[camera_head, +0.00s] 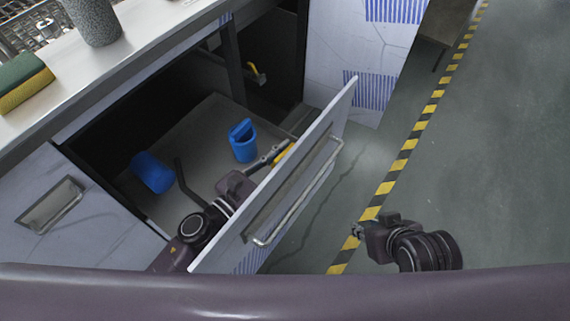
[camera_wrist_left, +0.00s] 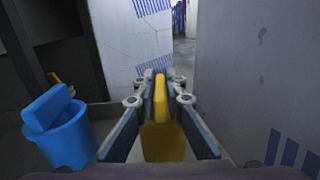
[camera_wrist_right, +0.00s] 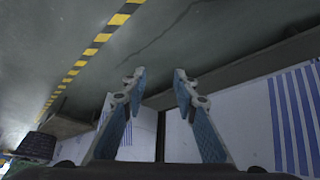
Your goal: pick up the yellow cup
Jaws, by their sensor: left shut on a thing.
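The yellow cup (camera_head: 284,152) is inside the open drawer, close behind the drawer's front panel, which partly hides it in the head view. My left gripper (camera_head: 274,156) reaches into the drawer and is shut on the yellow cup. In the left wrist view a narrow upright yellow part (camera_wrist_left: 160,100) sits between the finger pads, with the wider yellow body (camera_wrist_left: 165,143) below. I cannot tell whether the cup touches the drawer floor. My right gripper (camera_head: 357,230) is outside the drawer over the floor, and its fingers (camera_wrist_right: 158,82) are open and empty.
A blue cup (camera_head: 243,148) stands in the drawer left of my left gripper; another blue object (camera_head: 152,173) lies further left. The drawer front panel (camera_head: 300,155) has a metal handle (camera_head: 300,195). A sponge (camera_head: 22,82) and speckled cylinder (camera_head: 92,20) are on the counter. The right floor is clear.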

